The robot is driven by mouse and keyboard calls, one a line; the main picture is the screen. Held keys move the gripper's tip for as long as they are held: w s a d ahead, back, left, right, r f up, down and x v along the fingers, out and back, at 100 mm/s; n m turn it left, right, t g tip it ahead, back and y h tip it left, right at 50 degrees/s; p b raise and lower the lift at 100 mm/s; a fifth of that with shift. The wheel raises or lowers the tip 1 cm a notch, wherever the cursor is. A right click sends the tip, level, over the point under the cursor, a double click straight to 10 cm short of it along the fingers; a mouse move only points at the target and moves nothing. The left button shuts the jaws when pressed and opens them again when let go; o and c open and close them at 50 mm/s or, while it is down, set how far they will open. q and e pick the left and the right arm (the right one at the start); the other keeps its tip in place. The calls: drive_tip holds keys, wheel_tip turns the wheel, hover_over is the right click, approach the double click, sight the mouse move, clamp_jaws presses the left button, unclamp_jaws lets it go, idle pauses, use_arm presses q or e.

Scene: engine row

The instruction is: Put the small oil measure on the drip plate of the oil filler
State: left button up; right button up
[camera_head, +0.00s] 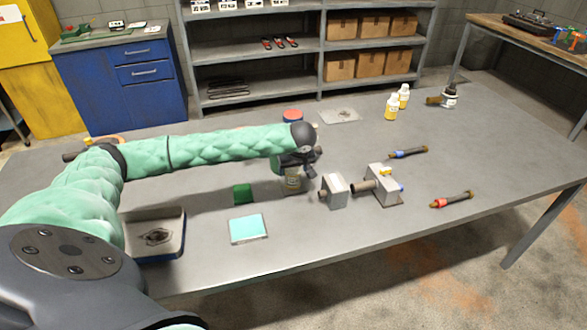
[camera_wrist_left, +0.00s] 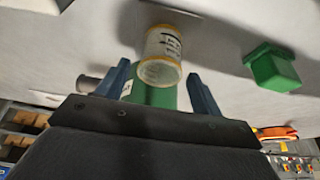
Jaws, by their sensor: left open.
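A small pale cylindrical measure with yellow rims (camera_head: 292,183) stands on the table just below my left gripper (camera_head: 297,165). In the left wrist view the measure (camera_wrist_left: 162,55) lies between the two blue fingertips (camera_wrist_left: 162,80), with a gap on each side. My left gripper is open and not closed on it. A grey unit with a spout and yellow and blue parts (camera_head: 380,180) stands on a dark base plate (camera_head: 386,202) to the right; it may be the oil filler. A pale grey block (camera_head: 336,191) stands left of it. My right gripper is not in view.
A green block (camera_head: 243,193), a teal pad (camera_head: 248,229) and a tray (camera_head: 171,246) lie left of the measure. The table's right side is mostly clear.

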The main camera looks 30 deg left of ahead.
use_arm(q)
drive_tip(key=shift+r, duration=0.15)
drive_tip(key=b+v, duration=0.3)
drive_tip(key=v, duration=0.9)
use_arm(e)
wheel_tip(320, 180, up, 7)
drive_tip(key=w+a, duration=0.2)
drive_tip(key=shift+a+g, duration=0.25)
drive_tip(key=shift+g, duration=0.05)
